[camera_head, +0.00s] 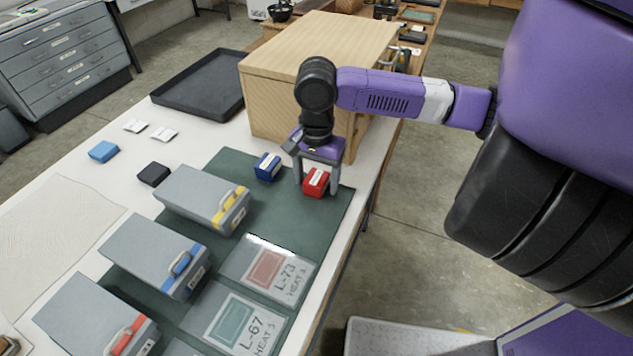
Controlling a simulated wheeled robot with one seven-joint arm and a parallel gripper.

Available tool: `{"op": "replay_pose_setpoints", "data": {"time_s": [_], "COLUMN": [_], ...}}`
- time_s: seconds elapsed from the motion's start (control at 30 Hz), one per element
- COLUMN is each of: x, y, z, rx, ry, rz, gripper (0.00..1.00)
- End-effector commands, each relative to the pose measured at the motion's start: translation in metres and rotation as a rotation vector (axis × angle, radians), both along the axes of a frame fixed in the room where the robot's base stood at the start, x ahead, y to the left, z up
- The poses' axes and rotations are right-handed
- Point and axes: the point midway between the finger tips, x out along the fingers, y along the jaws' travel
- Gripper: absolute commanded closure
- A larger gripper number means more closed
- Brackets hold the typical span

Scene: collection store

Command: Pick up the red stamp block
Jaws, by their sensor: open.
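The red stamp block (316,183) has a white label on top and sits on the dark green mat (335,215) near the table's right edge. My gripper (316,186) points down over the red block, with its fingers apart on either side of it. Whether the fingers touch the block cannot be told from this view. A blue stamp block (268,166) with a white label stands just left of my gripper on the same mat.
A wooden box (290,90) stands close behind my gripper. Grey boxes with yellow (205,196), blue (155,255) and red (95,318) handles stand to the left and front. A black tray (190,95) lies at the back left. Labelled sheets (270,268) lie in front.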

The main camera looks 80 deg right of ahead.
Motion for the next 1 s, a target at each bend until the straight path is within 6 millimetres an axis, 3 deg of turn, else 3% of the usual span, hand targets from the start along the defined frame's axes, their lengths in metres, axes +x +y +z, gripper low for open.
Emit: {"op": "replay_pose_setpoints", "data": {"time_s": [0.2,0.53,0.83,1.0], "x": [0.0,0.0,0.0,0.001], "y": [0.0,0.0,0.0,-0.001], "z": [-0.001,0.0,0.002,0.014], "rx": [0.0,0.0,0.0,-0.002], "ry": [-0.001,-0.001,-0.001,-0.002], "rz": [0.0,0.0,0.0,-0.001], "gripper": [0.33,0.98,0.99,0.99]}}
